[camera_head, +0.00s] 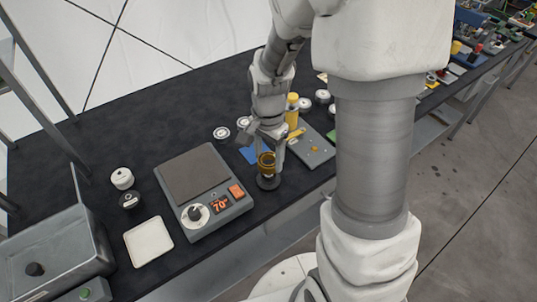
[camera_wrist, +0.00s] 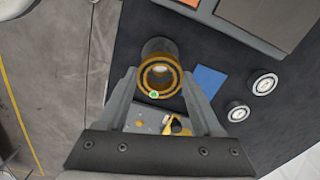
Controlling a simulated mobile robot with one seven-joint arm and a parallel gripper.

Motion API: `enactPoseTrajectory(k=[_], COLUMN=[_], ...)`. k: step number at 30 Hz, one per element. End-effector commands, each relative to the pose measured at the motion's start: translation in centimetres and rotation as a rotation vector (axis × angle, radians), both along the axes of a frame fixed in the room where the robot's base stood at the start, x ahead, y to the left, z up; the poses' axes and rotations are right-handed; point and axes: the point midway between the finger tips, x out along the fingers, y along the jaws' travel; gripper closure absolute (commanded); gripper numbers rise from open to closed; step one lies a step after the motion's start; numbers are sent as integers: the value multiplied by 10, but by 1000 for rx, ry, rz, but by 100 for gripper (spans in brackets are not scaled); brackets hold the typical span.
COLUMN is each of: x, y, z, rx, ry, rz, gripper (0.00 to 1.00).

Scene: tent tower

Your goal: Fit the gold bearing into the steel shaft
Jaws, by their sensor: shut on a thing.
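My gripper (camera_head: 267,152) points down near the table's front edge and is shut on the gold bearing (camera_head: 266,163), an upright-facing ring. In the wrist view the gold bearing (camera_wrist: 147,79) sits between my two fingertips (camera_wrist: 160,80), with a small green dot on its rim. The steel shaft (camera_head: 268,183) shows as a dark round piece directly below the bearing. In the wrist view the dark shaft (camera_wrist: 157,46) shows behind the ring, and a pale round end shows through the hole. Whether the bearing touches the shaft or is around it I cannot tell.
A grey device with a dark plate (camera_head: 195,172) and orange display stands left of the shaft. A blue sheet (camera_wrist: 210,80) and white-topped round parts (camera_wrist: 264,84) lie close by. A grey board (camera_head: 312,147) with yellow pieces is at the right. A white tray (camera_head: 148,242) is further left.

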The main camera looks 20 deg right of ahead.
Motion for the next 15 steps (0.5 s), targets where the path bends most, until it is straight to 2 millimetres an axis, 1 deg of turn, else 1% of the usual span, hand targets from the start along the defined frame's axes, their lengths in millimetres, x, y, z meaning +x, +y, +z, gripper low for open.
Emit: enactPoseTrajectory(k=[15], x=[0], y=[0], z=[-14], rx=[0], ry=[0], rz=[0], gripper=[95])
